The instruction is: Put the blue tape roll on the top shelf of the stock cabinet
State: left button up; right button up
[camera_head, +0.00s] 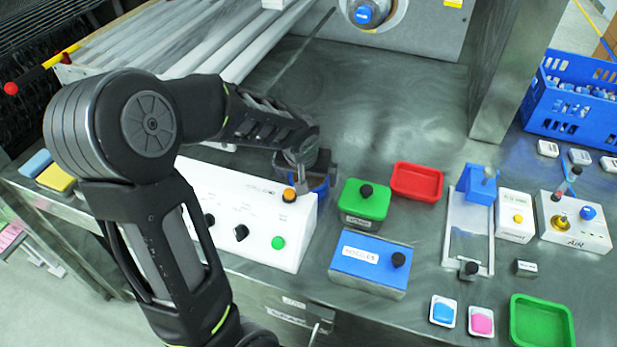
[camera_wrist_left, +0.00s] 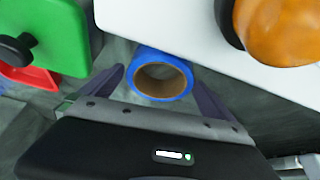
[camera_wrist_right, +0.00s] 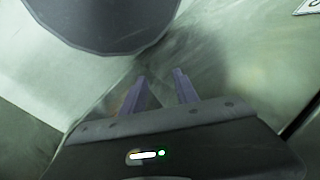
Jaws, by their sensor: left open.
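The blue tape roll (camera_wrist_left: 147,88) has a brown core and stands next to the white control box on the steel table. In the head view the tape roll (camera_head: 322,190) is partly covered by my left gripper (camera_head: 306,177). In the left wrist view my left gripper (camera_wrist_left: 158,82) is open, with one finger on each side of the roll; I cannot tell if they touch it. My right gripper (camera_wrist_right: 160,76) shows only in its wrist view, its fingers apart with nothing between them. I cannot make out the stock cabinet in any view.
The white control box (camera_head: 255,235) with knobs is close to the left gripper. A green box (camera_head: 362,205), a red tray (camera_head: 417,182) and a blue box (camera_head: 368,265) stand to the right. A blue crate (camera_head: 555,115) is at far right. The table's back middle is clear.

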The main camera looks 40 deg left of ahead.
pick_arm(q)
jog(key=v, duration=1)
jog(key=shift+r, duration=0.2)
pick_arm(e)
jog(key=shift+f, duration=0.1)
pick_arm(q)
jog(key=shift+s+d, duration=0.1)
jog(key=shift+c, duration=0.4)
